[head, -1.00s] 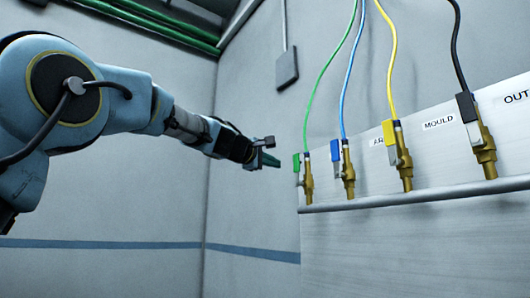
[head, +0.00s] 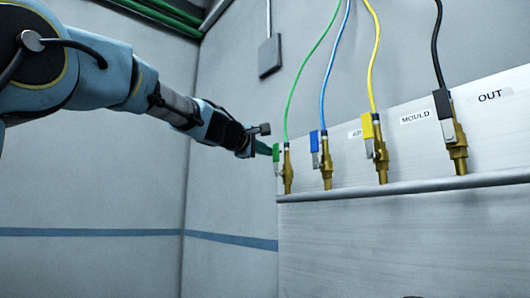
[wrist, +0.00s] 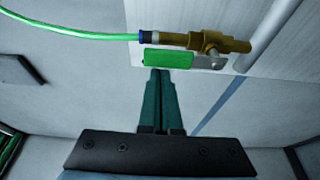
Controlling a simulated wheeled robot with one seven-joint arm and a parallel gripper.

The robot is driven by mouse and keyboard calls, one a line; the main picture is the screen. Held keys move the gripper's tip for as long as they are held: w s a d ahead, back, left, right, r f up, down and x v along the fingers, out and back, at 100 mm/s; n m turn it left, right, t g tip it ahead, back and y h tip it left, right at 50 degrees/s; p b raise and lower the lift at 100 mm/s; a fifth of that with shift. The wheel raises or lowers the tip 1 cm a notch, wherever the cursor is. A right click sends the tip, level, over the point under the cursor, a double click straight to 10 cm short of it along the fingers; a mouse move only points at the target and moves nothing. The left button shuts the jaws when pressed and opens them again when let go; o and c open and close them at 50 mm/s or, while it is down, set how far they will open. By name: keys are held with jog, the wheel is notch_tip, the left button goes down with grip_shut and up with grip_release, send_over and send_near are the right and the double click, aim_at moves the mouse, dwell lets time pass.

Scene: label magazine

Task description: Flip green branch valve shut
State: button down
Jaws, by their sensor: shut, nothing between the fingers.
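The green branch valve is a brass body (head: 287,170) with a green handle (head: 276,153), leftmost in the row on the panel. Its green handle (wrist: 168,59) lies alongside the brass body (wrist: 208,41) in the wrist view, parallel to the green hose. My gripper (head: 272,150) is just left of the handle in the head view. In the wrist view my gripper (wrist: 160,72) has its green fingers together and empty, with the tips right at the handle's edge. I cannot tell whether they touch it.
Valves with a blue handle (head: 314,141), a yellow handle (head: 367,126) and a black handle (head: 442,103) stand to the right. A grey rail (head: 400,187) runs below them. The green hose (head: 303,75) rises from the green valve.

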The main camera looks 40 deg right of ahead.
jog(key=shift+s+m+b, duration=0.4)
jog(key=shift+m+b, duration=0.2)
jog(key=shift+b, duration=0.8)
jog(key=s+m+b, duration=0.1)
jog(key=b, duration=0.2)
jog(key=f+m+h+b, duration=0.1)
jog(key=m+b, duration=0.1)
jog(key=b, duration=0.1)
jog(key=shift+s+b, duration=0.35)
jog(key=shift+s, duration=0.05)
jog(key=s+f+m+g+h+b, duration=0.3)
jog(key=s+m+g+b, duration=0.2)
jog(key=m+b, duration=1.1)
jog(key=shift+s+a+f+g+b, duration=0.2)
jog(key=shift+s+f+g+b, duration=0.05)
jog(key=shift+f+g+b, duration=0.15)
jog(key=shift+f, duration=0.1)
